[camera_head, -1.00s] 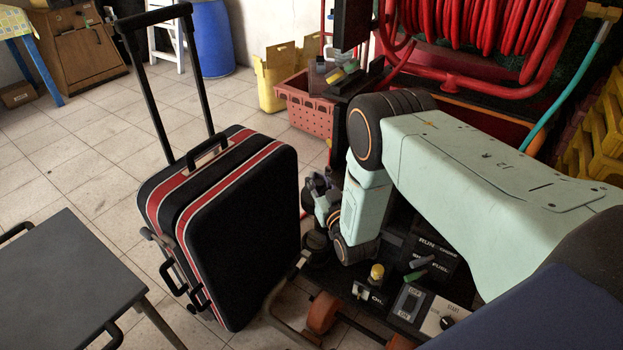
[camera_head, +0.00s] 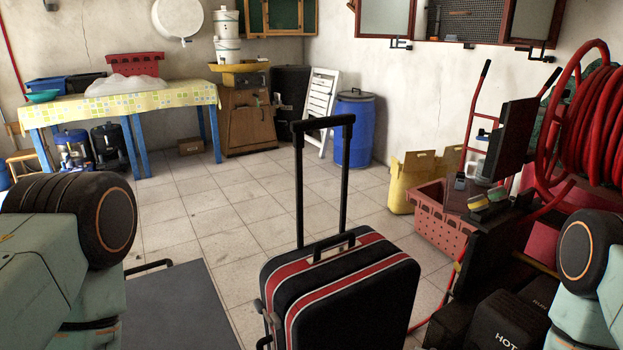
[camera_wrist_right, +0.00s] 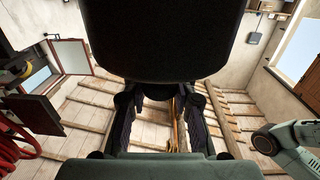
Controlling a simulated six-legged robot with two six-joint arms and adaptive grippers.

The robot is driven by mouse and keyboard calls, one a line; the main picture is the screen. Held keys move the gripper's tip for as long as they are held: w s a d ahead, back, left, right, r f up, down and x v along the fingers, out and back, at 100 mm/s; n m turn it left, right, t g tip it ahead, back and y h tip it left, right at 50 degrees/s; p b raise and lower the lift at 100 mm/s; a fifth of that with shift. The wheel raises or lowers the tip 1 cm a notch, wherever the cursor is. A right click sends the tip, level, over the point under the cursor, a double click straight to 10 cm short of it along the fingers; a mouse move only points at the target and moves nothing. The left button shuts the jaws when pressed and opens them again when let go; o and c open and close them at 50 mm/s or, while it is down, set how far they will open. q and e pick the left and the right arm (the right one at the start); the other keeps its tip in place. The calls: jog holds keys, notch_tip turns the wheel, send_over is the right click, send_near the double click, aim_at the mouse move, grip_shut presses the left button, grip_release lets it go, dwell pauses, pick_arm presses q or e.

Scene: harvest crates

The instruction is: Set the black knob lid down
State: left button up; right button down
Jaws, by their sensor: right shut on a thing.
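In the right wrist view a large smooth dark shape (camera_wrist_right: 165,42), which I take to be the black knob lid, fills the top middle. My right gripper (camera_wrist_right: 160,92) has its two black fingers reaching up to it from both sides and is shut on it. The wrist view looks up past the lid at the roof beams. In the head view only parts of my two arms show at the lower left and lower right. My left gripper is out of view.
A black suitcase with red stripes (camera_head: 345,290) stands in front, its handle raised. A grey tabletop (camera_head: 180,305) is at lower left. A black machine part marked HOT (camera_head: 508,322) is at lower right, near a red crate (camera_head: 447,232).

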jog(key=shift+y, duration=0.3)
jog(key=s+r, duration=0.1)
jog(key=r, duration=0.1)
jog(key=a+r, duration=0.1)
jog(key=r, duration=0.1)
jog(key=s+r+p, duration=0.1)
jog(key=r, duration=0.1)
jog(key=shift+s+a, duration=0.2)
jog(key=shift+s, duration=0.1)
pick_arm(q)
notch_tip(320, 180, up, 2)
jog(key=shift+p, duration=0.35)
pick_arm(e)
jog(key=r, duration=0.5)
jog(key=shift+w+d, duration=0.3)
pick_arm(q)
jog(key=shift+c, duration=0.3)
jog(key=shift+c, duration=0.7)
